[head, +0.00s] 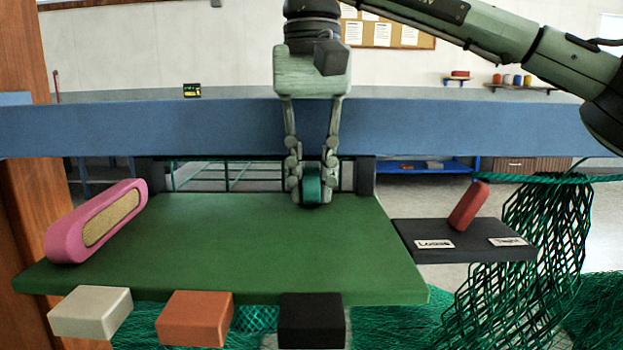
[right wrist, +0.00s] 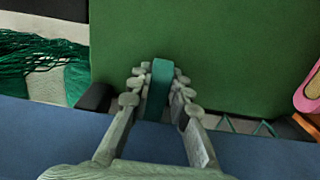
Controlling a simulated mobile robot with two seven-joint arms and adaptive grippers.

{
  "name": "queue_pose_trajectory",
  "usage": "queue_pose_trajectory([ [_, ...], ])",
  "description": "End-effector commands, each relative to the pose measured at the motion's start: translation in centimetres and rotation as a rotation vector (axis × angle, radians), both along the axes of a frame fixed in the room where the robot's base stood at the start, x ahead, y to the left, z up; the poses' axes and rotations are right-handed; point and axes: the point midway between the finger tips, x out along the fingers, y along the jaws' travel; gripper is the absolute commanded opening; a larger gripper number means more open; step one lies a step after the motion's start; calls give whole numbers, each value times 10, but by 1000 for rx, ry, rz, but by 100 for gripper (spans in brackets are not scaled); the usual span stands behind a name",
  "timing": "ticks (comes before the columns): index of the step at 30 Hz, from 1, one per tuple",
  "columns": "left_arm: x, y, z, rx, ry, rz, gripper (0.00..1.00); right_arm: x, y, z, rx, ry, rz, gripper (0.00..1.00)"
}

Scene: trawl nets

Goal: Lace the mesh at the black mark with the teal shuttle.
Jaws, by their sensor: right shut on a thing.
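The teal shuttle (head: 312,187) is held between the fingers of my right gripper (head: 311,198), over the back part of the green board (head: 220,240). In the right wrist view the gripper (right wrist: 160,92) is shut on the shuttle (right wrist: 159,88), with a finger on each side of it. A black block (head: 311,322), which looks like the black mark, sits at the board's front edge, nearer the viewer than the gripper. Green mesh (head: 545,240) hangs at the right, and more shows below the board. My left gripper is not in view.
A pink piece with a tan inset (head: 100,222) lies at the board's left. White (head: 90,312) and orange (head: 195,318) blocks line the front edge. A dark shelf (head: 440,251) at right bears a tilted red block (head: 467,206) and labels. A blue beam (head: 150,130) runs behind.

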Motion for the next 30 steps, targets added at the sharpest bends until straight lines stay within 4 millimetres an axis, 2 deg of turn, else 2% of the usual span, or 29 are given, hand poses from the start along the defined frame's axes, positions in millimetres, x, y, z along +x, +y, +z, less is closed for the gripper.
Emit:
queue_pose_trajectory([
  [6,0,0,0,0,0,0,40,0,0,0,0,0,0,0],
  [7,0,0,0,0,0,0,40,0,0,0,0,0,0,22],
  [12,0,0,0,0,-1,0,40,0,0,0,0,0,0,42],
  [23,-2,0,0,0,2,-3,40,0,0,4,0,0,0,42],
  [26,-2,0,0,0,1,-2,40,0,1,17,2,-2,0,42],
  [30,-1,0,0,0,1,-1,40,0,0,46,1,-5,-3,42],
])
